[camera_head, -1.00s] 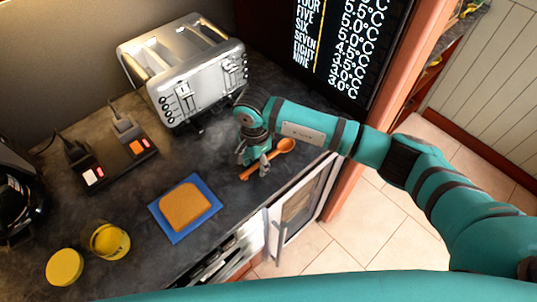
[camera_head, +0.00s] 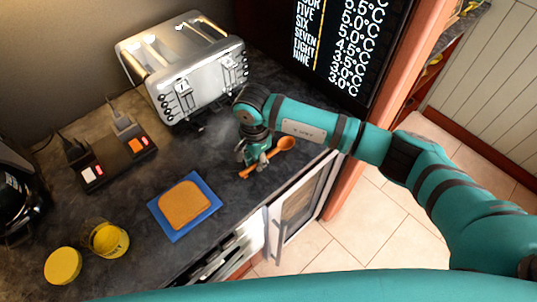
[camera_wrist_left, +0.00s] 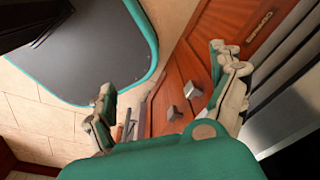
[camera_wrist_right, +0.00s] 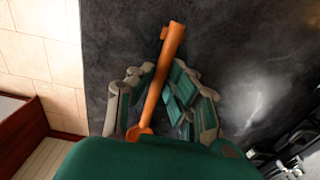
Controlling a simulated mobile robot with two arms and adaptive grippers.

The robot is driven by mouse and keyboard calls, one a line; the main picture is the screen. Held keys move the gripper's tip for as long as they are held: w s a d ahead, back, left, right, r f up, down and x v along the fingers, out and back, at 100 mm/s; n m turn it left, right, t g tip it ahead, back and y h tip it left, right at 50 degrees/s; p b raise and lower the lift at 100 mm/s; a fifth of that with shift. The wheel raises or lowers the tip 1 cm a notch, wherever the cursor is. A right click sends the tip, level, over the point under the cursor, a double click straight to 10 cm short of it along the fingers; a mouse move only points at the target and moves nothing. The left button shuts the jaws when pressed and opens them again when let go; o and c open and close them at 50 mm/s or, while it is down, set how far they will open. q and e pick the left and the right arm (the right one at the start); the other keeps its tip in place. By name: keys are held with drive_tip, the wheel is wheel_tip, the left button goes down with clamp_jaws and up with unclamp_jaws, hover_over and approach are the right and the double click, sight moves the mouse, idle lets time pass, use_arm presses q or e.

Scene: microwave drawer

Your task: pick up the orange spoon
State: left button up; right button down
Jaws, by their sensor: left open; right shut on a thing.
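The orange spoon (camera_head: 285,144) is at the right end of the dark counter in the head view, its bowl toward the right. My right gripper (camera_head: 254,161) points down over its handle and is shut on it. In the right wrist view the spoon's handle (camera_wrist_right: 170,45) runs between the fingers of the right gripper (camera_wrist_right: 165,97); the bowl end is partly hidden by my wrist. I cannot tell whether the spoon is clear of the counter. My left gripper (camera_wrist_left: 168,85) is open and empty in the left wrist view, in front of reddish wood drawers or doors.
A silver toaster (camera_head: 200,85) stands behind the right gripper. A slice of bread (camera_head: 185,206) lies on a blue board (camera_head: 209,212). A yellow jar (camera_head: 109,240), its lid (camera_head: 63,266) and a power strip (camera_head: 117,160) are at the left. The counter's front edge is close.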

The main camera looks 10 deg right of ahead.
idle(0.4)
drive_tip(key=shift+r+p, duration=0.2)
drive_tip(key=shift+p, duration=0.15)
drive_tip(key=shift+w+r+b, duration=0.1)
drive_tip(key=shift+b, duration=0.25)
drive_tip(key=r+b, duration=0.1)
drive_tip(key=s+r+b, duration=0.1)
drive_tip(key=r, duration=0.1)
drive_tip(key=shift+a, duration=0.15)
drive_tip(key=s+a+b, duration=0.1)
drive_tip(key=s, duration=0.3)
drive_tip(key=s+a+r+b, duration=0.1)
drive_tip(key=s+a+b, duration=0.1)
drive_tip(key=s, duration=0.3)
drive_tip(key=s+a+b, duration=0.1)
drive_tip(key=s+b, duration=0.1)
drive_tip(key=s, duration=0.2)
drive_tip(key=shift+s+a+r, duration=0.2)
drive_tip(key=shift+s+a, duration=0.05)
drive_tip(key=shift+s+a+r, duration=0.1)
drive_tip(key=shift+s+r, duration=0.05)
drive_tip(key=shift+s, duration=0.3)
